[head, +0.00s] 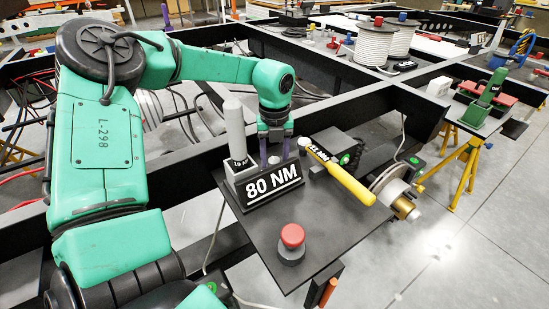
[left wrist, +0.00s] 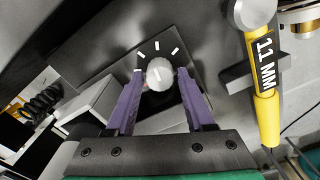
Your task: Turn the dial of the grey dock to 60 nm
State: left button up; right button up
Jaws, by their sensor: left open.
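My left gripper (head: 275,150) reaches down over the black table plate, behind a black sign reading 80 NM (head: 273,183). In the left wrist view its purple fingers (left wrist: 160,80) are open, one on each side of a round pale grey dial (left wrist: 159,74). Several white tick marks fan out beyond the dial on a dark plate. I cannot tell whether the fingers touch the dial, or clearly which tick it points to. A grey box holding an upright grey cylinder (head: 235,125) stands left of the gripper.
A red button (head: 292,236) is at the plate's front. A black unit (head: 336,146) and a pale disc (head: 391,190) are at right.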

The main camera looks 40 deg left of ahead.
pick_arm(q)
jog(key=shift+c, duration=0.2)
grip_shut()
pick_arm(e)
jog(key=shift+w, duration=0.1)
